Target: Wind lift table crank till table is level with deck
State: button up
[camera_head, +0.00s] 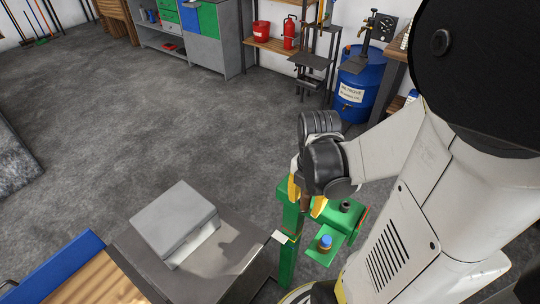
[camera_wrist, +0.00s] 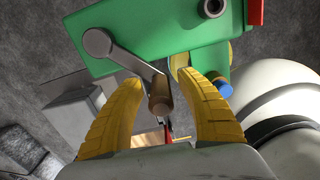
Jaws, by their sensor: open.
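My gripper (camera_head: 308,206) is over the top of the green crank stand (camera_head: 286,265), its yellow fingers pointing down. In the wrist view the open fingers (camera_wrist: 160,110) stand on either side of the crank's brown handle (camera_wrist: 160,93). I cannot tell if either finger touches it. The grey crank arm (camera_wrist: 124,52) runs from its hub on the green housing (camera_wrist: 165,28) to the handle. A dark grey metal table (camera_head: 240,250) beside the stand carries a light grey box (camera_head: 172,222). A wooden surface with a blue edge (camera_head: 62,262) lies at lower left; their height difference is unclear.
A green bracket with a blue-topped knob (camera_head: 325,242) sticks out right of the stand, close under my arm. A blue barrel (camera_head: 360,85), a red bucket (camera_head: 261,31) and cabinets (camera_head: 195,45) stand at the back. The grey floor between is clear.

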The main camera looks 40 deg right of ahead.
notch_tip(320, 180, up, 12)
dwell(0.6)
jog(key=shift+w, duration=0.1)
